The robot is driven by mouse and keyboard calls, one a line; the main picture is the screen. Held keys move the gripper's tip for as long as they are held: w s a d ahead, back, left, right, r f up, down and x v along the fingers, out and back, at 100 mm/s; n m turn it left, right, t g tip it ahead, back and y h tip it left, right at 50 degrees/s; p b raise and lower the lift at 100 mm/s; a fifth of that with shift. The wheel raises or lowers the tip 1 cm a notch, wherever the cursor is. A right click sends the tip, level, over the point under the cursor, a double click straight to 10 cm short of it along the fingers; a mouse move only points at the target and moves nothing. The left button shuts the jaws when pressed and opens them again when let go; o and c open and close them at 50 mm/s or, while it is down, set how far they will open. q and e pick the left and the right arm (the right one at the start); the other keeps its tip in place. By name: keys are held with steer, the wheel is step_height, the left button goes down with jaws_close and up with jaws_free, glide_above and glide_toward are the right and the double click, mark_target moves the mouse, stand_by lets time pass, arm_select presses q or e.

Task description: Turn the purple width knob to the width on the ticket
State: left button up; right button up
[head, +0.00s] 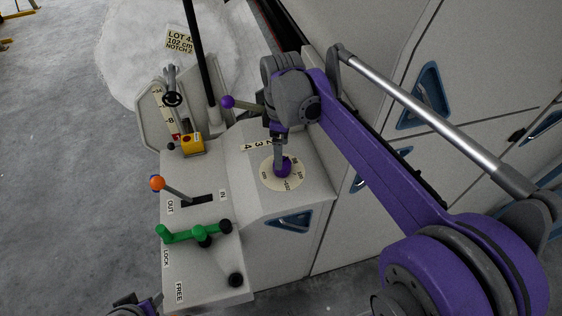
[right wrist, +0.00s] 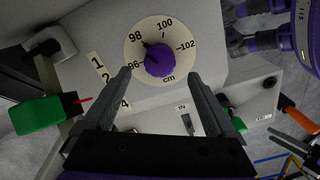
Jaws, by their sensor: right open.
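The purple width knob (head: 282,168) sits on a round cream dial on the machine's sloped panel. In the right wrist view the knob (right wrist: 159,61) has a dark mark pointing towards 98; the dial (right wrist: 183,33) reads 96, 98, 100, 102 cm. The ticket (head: 180,42) on the white fibre heap reads 102 cm and notch 2; its lot number is partly hidden. My right gripper (right wrist: 159,78) is open, pointing down over the dial, its fingers either side of the knob. Contact cannot be told. My left gripper (head: 136,305) is partly cut off at the bottom edge; its jaws are unclear.
A purple-balled lever (head: 228,102) stands close to my right wrist. An orange-balled lever (head: 157,183) by the IN/OUT slot, a green handle (head: 190,234) and a yellow box (head: 192,144) lie to the left.

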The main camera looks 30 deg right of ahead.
mark_target(286, 170)
step_height(286, 170, down, 6)
steer(key=shift+f, duration=0.1)
steer(key=c, duration=1.4)
steer(key=shift+o, duration=0.2)
